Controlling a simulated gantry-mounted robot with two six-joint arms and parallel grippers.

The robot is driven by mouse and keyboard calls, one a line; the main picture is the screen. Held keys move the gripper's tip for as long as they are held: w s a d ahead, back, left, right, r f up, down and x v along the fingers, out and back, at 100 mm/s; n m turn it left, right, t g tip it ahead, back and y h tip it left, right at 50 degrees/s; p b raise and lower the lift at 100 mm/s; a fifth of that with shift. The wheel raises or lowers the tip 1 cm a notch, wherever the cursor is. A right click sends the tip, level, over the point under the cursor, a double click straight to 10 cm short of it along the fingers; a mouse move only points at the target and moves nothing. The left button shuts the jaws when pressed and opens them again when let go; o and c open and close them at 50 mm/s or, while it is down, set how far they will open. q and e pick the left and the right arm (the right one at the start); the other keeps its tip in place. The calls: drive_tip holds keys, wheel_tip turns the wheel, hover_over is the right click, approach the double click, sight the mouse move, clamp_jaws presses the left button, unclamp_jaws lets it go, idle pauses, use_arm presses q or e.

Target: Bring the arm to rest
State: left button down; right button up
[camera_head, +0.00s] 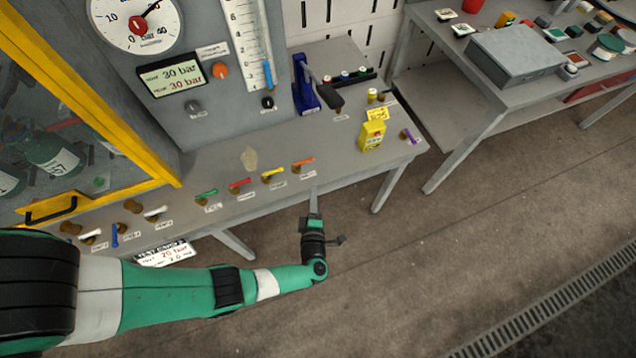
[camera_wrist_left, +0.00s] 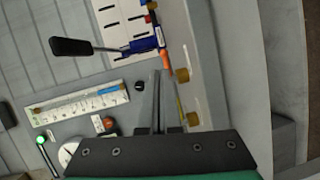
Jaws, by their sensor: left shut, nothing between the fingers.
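My left arm comes in from the left in the head view, green and white. Its left gripper (camera_head: 314,192) is shut and empty, with the thin fingers pointing up in the picture at the front edge of the grey bench (camera_head: 225,168). I cannot tell if the fingers touch the bench. In the left wrist view the gripper's narrow fingers (camera_wrist_left: 160,76) lie close together with nothing between them. My right gripper is not in view.
Several coloured valve levers, one orange (camera_head: 303,162), line the bench front. A yellow box (camera_head: 372,136) and a blue hand press (camera_head: 304,85) stand on the bench. A yellow-framed cabinet (camera_head: 90,110) is at left. The floor (camera_head: 430,260) at right is clear.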

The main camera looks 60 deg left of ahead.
use_arm(q)
drive_tip(key=shift+w+d+r, duration=0.1)
drive_tip(key=shift+w+d, duration=0.3)
drive_tip(key=shift+d, duration=0.15)
